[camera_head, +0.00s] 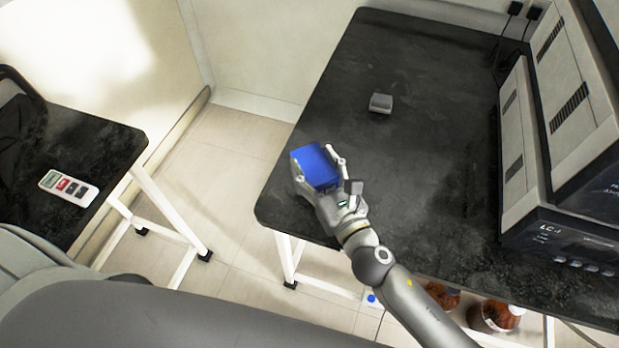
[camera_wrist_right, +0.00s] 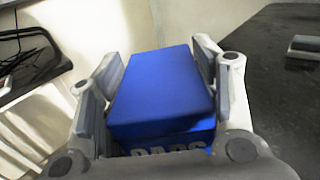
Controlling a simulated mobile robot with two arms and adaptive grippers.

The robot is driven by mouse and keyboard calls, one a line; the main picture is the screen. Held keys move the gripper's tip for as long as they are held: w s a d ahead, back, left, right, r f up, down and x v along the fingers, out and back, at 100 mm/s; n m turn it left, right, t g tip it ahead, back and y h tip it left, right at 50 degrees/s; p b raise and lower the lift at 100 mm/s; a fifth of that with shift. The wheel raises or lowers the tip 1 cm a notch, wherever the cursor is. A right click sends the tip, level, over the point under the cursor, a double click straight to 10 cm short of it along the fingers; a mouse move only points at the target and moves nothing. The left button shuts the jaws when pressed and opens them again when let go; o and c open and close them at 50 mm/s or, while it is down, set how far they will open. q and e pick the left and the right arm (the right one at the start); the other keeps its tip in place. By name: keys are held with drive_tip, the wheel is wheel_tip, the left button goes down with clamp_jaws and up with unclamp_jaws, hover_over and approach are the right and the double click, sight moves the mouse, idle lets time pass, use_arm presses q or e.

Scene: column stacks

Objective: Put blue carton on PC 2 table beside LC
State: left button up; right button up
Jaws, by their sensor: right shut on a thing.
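The blue carton (camera_head: 316,167) is held between the fingers of my right gripper (camera_head: 321,172), over the left edge area of the black table (camera_head: 420,150). In the right wrist view the blue carton (camera_wrist_right: 165,85) fills the space between the gripper's two fingers (camera_wrist_right: 160,95), with part of some lettering on its lower face. I cannot tell whether the carton touches the table top. The instrument marked LC-1 (camera_head: 560,235) stands on the right side of this table. My left gripper is not in view.
A small grey block (camera_head: 381,103) lies towards the back of the table. The middle of the table top is clear. Brown bottles (camera_head: 490,316) stand below the front edge. At the left, another black table (camera_head: 100,150) bears a white remote-like device (camera_head: 68,187).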

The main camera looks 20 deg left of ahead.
drive_tip(key=shift+w+a+f, duration=0.25)
drive_tip(key=shift+a+f, duration=0.2)
drive_tip(key=shift+f, duration=0.15)
drive_tip(key=shift+w+a+f+b, duration=0.15)
drive_tip(key=shift+f+b, duration=0.45)
drive_tip(key=shift+f, duration=0.35)
drive_tip(key=shift+s+a+f+b, duration=0.15)
drive_tip(key=shift+f+b, duration=0.4)
drive_tip(key=shift+f, duration=0.35)
drive_tip(key=shift+w, duration=0.1)
drive_tip(key=shift+f, duration=0.15)
drive_tip(key=o, duration=1.2)
drive_tip(key=shift+c, duration=0.2)
